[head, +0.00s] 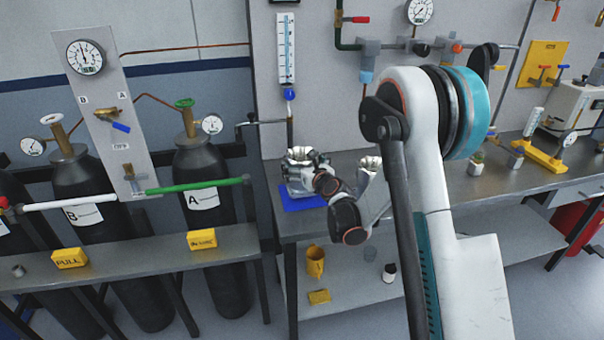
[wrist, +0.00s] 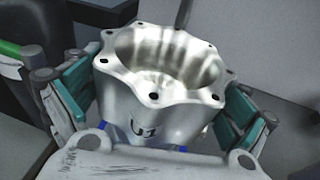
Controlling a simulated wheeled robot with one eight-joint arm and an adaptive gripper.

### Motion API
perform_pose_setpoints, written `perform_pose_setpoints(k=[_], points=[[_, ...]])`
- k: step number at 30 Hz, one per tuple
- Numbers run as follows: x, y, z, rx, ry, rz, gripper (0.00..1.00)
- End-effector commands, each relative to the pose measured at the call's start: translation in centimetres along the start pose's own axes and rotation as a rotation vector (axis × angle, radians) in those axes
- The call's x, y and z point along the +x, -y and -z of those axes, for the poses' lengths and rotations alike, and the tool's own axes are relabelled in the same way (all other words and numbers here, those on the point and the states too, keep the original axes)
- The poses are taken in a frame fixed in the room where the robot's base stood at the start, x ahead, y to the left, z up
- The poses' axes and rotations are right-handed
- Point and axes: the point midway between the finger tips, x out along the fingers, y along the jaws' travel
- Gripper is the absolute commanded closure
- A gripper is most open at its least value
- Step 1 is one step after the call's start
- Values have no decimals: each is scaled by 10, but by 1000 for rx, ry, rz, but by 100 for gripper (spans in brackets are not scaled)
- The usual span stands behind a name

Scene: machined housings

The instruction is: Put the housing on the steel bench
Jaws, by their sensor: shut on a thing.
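A silvery metal housing (head: 300,155) with a scalloped, holed flange is upright over the blue mat at the left end of the steel bench (head: 480,187). In the wrist view the housing (wrist: 150,112) shows its wide open bore and a dark marking on its side. My gripper (wrist: 155,110) is shut on the housing, its teal-padded fingers on either side. I cannot tell whether the housing's base touches the mat; its lower part is hidden by my gripper.
The blue mat (head: 304,203) lies near the bench's left end. Another silvery part (head: 371,164) shows behind my arm, partly hidden. Pipes and gauges line the back panel. Gas cylinders (head: 207,185) stand left.

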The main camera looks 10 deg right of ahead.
Motion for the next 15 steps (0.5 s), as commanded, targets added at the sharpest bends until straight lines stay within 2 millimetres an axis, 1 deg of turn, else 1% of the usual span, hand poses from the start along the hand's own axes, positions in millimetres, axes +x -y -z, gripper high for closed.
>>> perform_pose_setpoints(k=[1, 3, 5, 15], points=[[2, 0, 10, 0, 1, 1, 62], [4, 0, 19, 0, 1, 1, 62], [5, 0, 24, 0, 1, 1, 62], [5, 0, 25, 0, 1, 1, 62]])
